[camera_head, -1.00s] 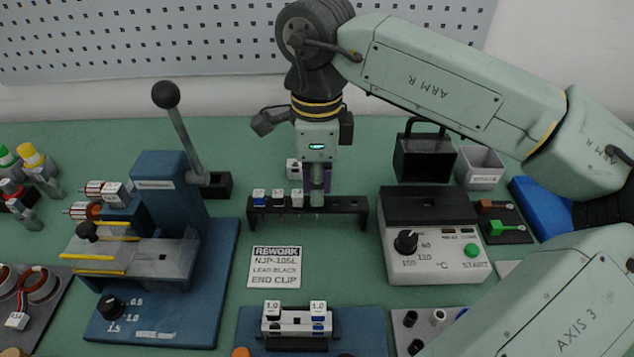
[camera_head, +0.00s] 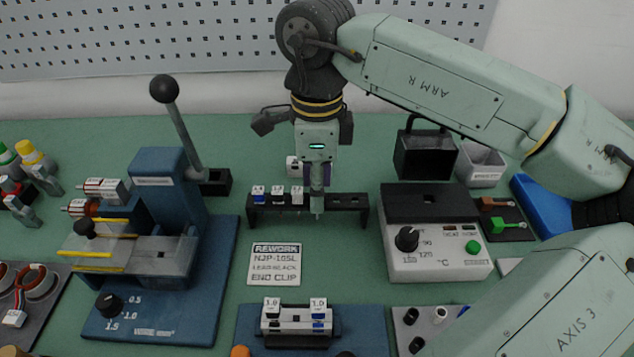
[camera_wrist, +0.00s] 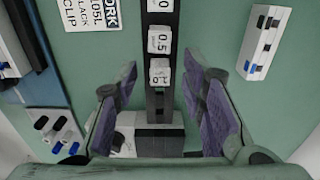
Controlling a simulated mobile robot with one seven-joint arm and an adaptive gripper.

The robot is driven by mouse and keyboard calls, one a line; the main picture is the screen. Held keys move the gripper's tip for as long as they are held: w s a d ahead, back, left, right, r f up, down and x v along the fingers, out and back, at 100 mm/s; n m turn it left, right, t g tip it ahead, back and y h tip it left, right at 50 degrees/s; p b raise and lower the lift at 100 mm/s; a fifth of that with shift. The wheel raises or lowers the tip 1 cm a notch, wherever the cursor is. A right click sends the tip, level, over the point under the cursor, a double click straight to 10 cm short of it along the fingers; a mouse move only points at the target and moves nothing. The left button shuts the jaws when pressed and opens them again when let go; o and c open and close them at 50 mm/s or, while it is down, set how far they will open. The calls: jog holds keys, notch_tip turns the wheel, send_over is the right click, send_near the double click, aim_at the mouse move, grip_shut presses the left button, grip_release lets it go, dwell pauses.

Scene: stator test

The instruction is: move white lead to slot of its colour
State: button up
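My gripper (camera_wrist: 160,108) is open and empty, its two purple-padded fingers apart on either side of the black rack. In the head view my gripper (camera_head: 317,212) points down at the rack's right part (camera_head: 345,199). White blocks stand in the rack's left part: one with blue (camera_head: 259,194), a darker one (camera_head: 278,195) and a mostly white one (camera_head: 297,194). A grey plate (camera_head: 405,325) bears small black, blue and white pieces, including a white one (camera_head: 440,315). I cannot tell which item is the white lead.
A "REWORK" card (camera_head: 275,265) lies before the rack. A white two-block fixture (camera_head: 297,325) stands on a blue base in front. A lever press (camera_head: 160,190) is left, and a heater box (camera_head: 437,250) is right. Another white block (camera_head: 293,167) sits behind the rack.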

jog(key=shift+r, duration=0.1)
notch_tip(320, 180, up, 12)
dwell(0.4)
